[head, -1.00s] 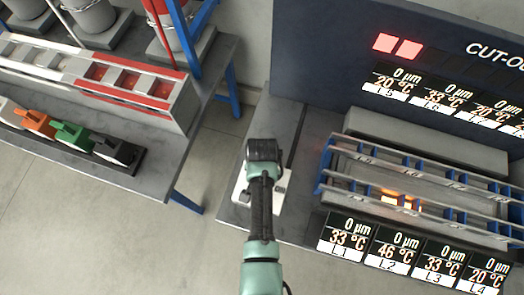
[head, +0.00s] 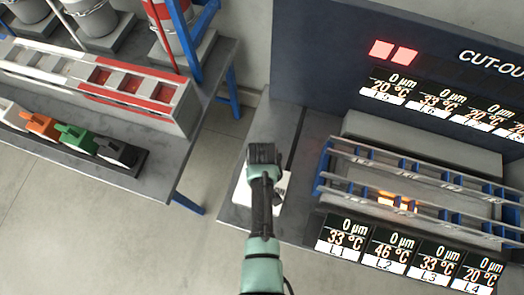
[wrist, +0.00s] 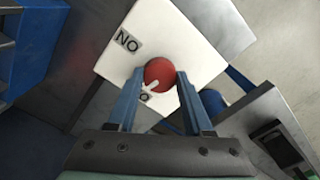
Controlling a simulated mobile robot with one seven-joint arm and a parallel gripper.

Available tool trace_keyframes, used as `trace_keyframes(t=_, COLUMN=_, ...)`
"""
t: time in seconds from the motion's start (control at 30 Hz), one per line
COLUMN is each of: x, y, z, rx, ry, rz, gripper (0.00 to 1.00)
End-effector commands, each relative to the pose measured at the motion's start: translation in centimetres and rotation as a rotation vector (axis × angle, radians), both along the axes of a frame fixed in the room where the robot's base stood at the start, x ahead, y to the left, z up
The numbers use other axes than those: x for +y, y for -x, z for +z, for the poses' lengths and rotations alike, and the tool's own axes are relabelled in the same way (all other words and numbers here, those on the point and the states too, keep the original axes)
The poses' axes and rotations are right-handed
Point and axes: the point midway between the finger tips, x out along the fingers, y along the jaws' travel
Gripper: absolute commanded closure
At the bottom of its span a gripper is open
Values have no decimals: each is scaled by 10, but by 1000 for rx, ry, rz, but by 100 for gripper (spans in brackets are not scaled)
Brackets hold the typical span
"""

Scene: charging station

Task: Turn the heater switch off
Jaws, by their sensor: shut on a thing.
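The heater switch shows in the wrist view as a round red knob (wrist: 159,74) on a white plate (wrist: 190,30). A white mark on the knob points to the lower left, toward a partly hidden label (wrist: 144,97). Another label (wrist: 126,41) reads as "NO" from this angle, at the plate's upper left. My gripper (wrist: 156,78) has its two blue fingers on either side of the knob and is shut on it. In the head view my wrist covers the knob, and only part of the white plate (head: 281,190) shows beside it.
A station with a slotted rack (head: 415,180) and several temperature displays (head: 390,245) stands at the right. A dark panel (head: 320,60) rises behind. A grey table (head: 160,165) with coloured blocks stands at the left, with floor between.

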Motion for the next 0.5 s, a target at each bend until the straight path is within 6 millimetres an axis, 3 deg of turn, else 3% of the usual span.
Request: trace_keyframes(t=0.5, x=0, y=-1, z=1, rx=-2, ry=0, rz=174, gripper=100)
